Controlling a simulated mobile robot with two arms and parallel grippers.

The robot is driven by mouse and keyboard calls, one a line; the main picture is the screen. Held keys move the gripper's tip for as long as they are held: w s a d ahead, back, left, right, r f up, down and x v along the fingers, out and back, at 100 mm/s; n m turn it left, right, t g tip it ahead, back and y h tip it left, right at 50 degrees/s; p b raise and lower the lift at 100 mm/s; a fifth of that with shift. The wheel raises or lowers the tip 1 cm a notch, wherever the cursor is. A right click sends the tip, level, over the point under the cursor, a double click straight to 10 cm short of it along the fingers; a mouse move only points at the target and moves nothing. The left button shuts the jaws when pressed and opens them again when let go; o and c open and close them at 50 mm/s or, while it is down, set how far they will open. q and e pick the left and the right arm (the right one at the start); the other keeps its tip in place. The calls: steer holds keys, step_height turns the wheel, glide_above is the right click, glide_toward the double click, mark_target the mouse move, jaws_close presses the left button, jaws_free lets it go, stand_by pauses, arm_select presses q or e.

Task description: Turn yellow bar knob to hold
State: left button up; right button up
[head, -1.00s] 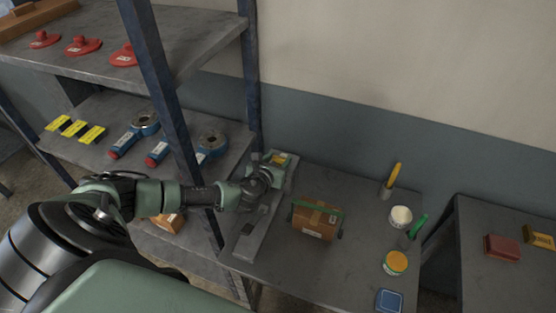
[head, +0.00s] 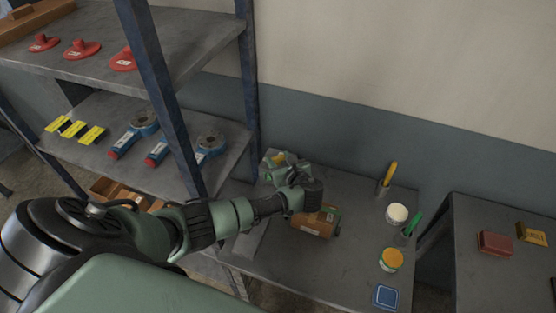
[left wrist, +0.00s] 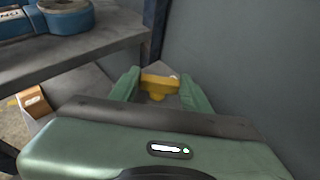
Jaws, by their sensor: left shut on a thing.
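The yellow bar knob (left wrist: 158,84) sits between the two green fingers of my left gripper (left wrist: 160,90) in the left wrist view. The fingers are shut on it, one at each side. In the head view my left gripper (head: 278,164) is at the back left of the grey table, beside the shelf post. The knob is mostly hidden there by the gripper and wrist. Its pointing direction and any hold mark cannot be read. My right gripper is not in view.
A yellow-handled tool (head: 389,174), a green-handled tool (head: 415,226), round tubs and a blue box (head: 386,297) are at the table's right. Metal shelving (head: 185,90) stands left.

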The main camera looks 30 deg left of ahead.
arm_select(q)
steer(key=shift+w+d+f+n+g+y+b, duration=0.1)
steer(key=shift+n+g+y+b, duration=0.25)
steer(key=shift+n+g, duration=0.15)
steer(key=shift+w+d+f+n+g+y+b, duration=0.1)
steer(key=shift+n+g+y+b, duration=0.2)
steer(key=shift+n+g, duration=0.2)
steer(key=n+g+b, duration=0.2)
steer(key=b, duration=0.2)
steer(key=n+g+b, duration=0.2)
steer(key=g+b, duration=0.1)
steer(key=b, duration=0.2)
steer(key=w+n+g+y+b, duration=0.1)
steer(key=n+g+b, duration=0.2)
steer(key=b, duration=0.2)
steer(key=shift+a+r+n+g+b, duration=0.1)
steer(key=shift+r+n+g+b, duration=0.25)
steer(key=shift+b, duration=0.5)
steer(key=o, duration=1.4)
steer(key=shift+f, duration=0.1)
steer(key=shift+c, duration=0.2)
